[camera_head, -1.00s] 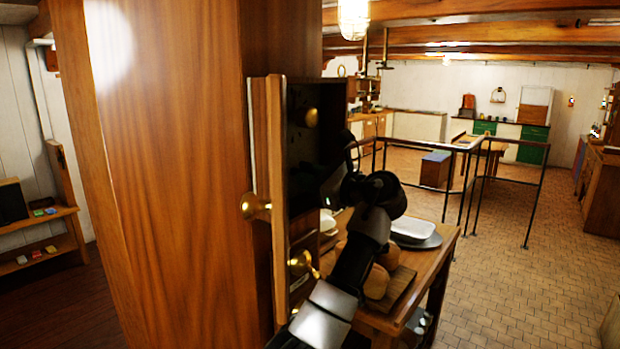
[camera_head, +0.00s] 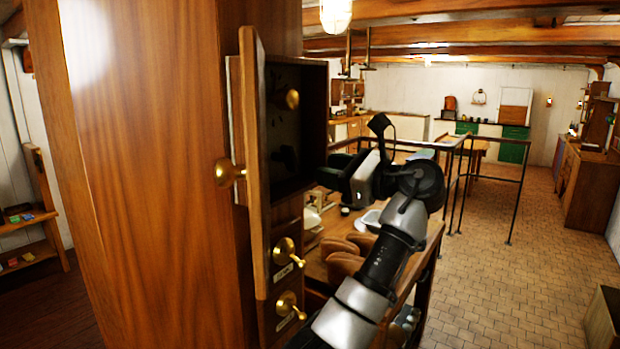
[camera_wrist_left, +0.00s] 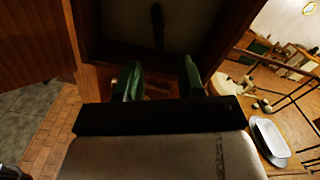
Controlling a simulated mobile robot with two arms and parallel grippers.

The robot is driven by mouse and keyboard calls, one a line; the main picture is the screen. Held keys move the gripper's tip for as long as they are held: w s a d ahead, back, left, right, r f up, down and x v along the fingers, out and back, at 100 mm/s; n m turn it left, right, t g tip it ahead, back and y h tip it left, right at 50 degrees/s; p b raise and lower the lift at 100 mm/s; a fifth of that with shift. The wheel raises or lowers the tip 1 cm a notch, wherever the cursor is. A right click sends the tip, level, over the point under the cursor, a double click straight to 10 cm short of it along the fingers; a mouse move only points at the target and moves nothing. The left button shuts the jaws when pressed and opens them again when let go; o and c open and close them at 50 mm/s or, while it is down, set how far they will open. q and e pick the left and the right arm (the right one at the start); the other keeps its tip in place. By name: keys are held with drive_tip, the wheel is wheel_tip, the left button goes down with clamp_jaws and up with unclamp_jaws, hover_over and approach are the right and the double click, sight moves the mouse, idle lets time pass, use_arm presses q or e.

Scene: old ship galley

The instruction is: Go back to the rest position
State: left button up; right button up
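My left gripper (camera_head: 328,174) is in front of the opening of a wooden cupboard (camera_head: 318,110), with its arm reaching up from the bottom of the head view. In the left wrist view its two green-tipped fingers (camera_wrist_left: 158,80) stand apart with nothing between them. The cupboard's door (camera_head: 254,160) stands open with a brass knob (camera_head: 229,173) on it. The cupboard's inside is dark; a dark, slim object (camera_wrist_left: 157,26) shows there in the left wrist view. My right gripper is not in view.
Drawers with brass handles (camera_head: 287,252) are below the cupboard. A wooden table with brown loaves (camera_head: 345,262) and a white dish (camera_head: 371,220) is close behind my arm. Metal railings (camera_head: 515,200) stand further back. The tiled floor (camera_head: 490,290) at right is open.

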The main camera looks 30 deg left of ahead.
use_arm(q)
drive_tip(key=shift+s+d, duration=0.1)
drive_tip(key=shift+d, duration=0.65)
